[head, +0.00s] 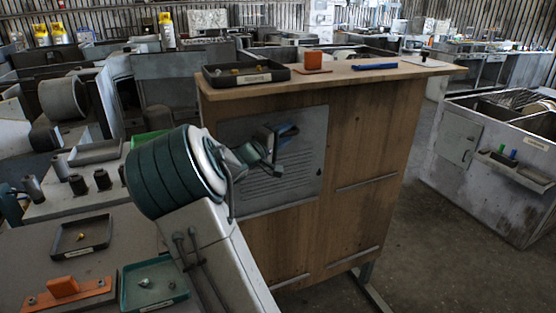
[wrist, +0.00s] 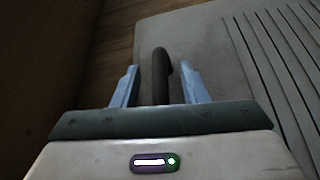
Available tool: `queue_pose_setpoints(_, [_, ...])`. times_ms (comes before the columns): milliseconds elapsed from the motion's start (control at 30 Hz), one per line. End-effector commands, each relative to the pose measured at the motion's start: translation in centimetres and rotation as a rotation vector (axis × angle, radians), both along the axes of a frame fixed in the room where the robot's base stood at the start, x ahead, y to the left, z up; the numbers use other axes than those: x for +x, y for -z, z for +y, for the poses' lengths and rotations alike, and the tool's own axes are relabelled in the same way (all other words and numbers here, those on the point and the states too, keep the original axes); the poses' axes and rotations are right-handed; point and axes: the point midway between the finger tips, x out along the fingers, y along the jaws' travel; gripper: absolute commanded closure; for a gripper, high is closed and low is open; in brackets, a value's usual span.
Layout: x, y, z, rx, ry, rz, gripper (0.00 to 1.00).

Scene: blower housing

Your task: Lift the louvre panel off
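The louvre panel (head: 290,187) is a grey plate with rows of slots, set upright in the side of the wooden housing (head: 362,160). In the wrist view, its grey face (wrist: 215,55) fills the right half, with dark slots at the far right. A dark bar handle (wrist: 160,72) stands on the panel near its edge. My gripper (head: 285,133) is at the upper part of the panel. In the wrist view, my gripper (wrist: 158,68) has its blue fingers apart, one on each side of the handle, with a gap visible on both sides.
A dark tray (head: 246,76), an orange block (head: 313,60) and a blue item (head: 374,66) lie on the housing's top. A bench with trays (head: 154,284) is at the lower left. A grey cabinet (head: 490,160) stands right, with open floor between.

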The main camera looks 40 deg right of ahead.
Motion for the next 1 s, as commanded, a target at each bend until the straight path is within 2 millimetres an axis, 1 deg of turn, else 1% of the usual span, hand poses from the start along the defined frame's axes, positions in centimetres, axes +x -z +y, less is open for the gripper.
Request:
queue_pose_setpoints(167, [0.0,0.0,0.0,0.000,-0.001,0.000,0.60])
queue_pose_setpoints(267, [0.0,0.0,0.0,0.000,0.000,0.000,0.85])
queue_pose_setpoints(300, [0.0,0.0,0.0,0.000,0.000,0.000,0.96])
queue_pose_setpoints(333, [0.0,0.0,0.0,0.000,0.000,0.000,1.00])
queue_pose_setpoints(767, [0.0,-0.3,0.2,-0.002,0.000,-0.003,1.00])
queue_pose_setpoints(1000, [-0.3,-1.6,1.6,0.001,-0.002,-0.005,1.00])
